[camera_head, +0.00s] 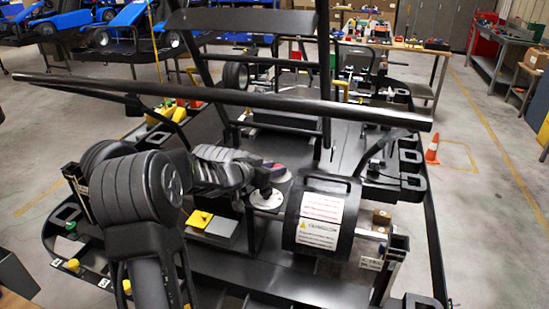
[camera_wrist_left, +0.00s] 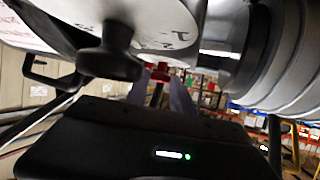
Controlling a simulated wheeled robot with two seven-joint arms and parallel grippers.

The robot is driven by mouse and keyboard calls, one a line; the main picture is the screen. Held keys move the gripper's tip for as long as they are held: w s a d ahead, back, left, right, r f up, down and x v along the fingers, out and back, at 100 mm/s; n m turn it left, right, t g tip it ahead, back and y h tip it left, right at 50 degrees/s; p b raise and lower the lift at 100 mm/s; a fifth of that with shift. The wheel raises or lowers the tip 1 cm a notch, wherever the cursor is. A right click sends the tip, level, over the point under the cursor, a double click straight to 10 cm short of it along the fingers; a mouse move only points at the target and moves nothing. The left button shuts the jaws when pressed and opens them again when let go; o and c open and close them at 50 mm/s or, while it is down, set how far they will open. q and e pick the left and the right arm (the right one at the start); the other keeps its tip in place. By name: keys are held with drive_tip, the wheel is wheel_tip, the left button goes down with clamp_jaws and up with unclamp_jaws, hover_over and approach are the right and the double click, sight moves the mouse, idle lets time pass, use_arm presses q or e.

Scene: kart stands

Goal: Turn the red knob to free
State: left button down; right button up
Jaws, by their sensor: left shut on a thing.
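The red knob (camera_wrist_left: 158,76) shows in the left wrist view, small and partly hidden, between the two grey fingers of my left gripper (camera_wrist_left: 160,92). The gripper is shut on it. A pale plate (camera_wrist_left: 165,15) with dark markings and a black knob (camera_wrist_left: 110,55) fills the upper part of that view, close to the camera. In the head view my left arm comes in from the lower left and its gripper (camera_head: 262,174) is at the kart's middle, beside a pale disc (camera_head: 267,200). The knob's setting cannot be read. My right gripper is not in view.
A black cylinder with white labels (camera_head: 320,221) stands right of my left gripper. A long black bar (camera_head: 230,94) crosses above the kart frame. A yellow-topped box (camera_head: 199,219) lies near my forearm. An orange cone (camera_head: 432,149) stands on open floor at the right.

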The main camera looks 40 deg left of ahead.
use_arm(q)
drive_tip(key=shift+w+a+r+m+h, duration=0.1)
drive_tip(key=shift+a+m+h, duration=0.05)
drive_tip(key=shift+m+h, duration=0.55)
drive_tip(key=shift+a+r+m+h, duration=0.15)
drive_tip(key=shift+m+h, duration=0.35)
drive_tip(key=shift+h, duration=0.3)
drive_tip(key=shift+g+h, duration=0.3)
drive_tip(key=c, duration=1.5)
unclamp_jaws()
drive_tip(key=o, duration=0.4)
drive_tip(key=shift+f, duration=0.2)
drive_tip(key=b+v, duration=0.1)
drive_tip(key=v, duration=0.7)
drive_tip(key=shift+d, duration=0.1)
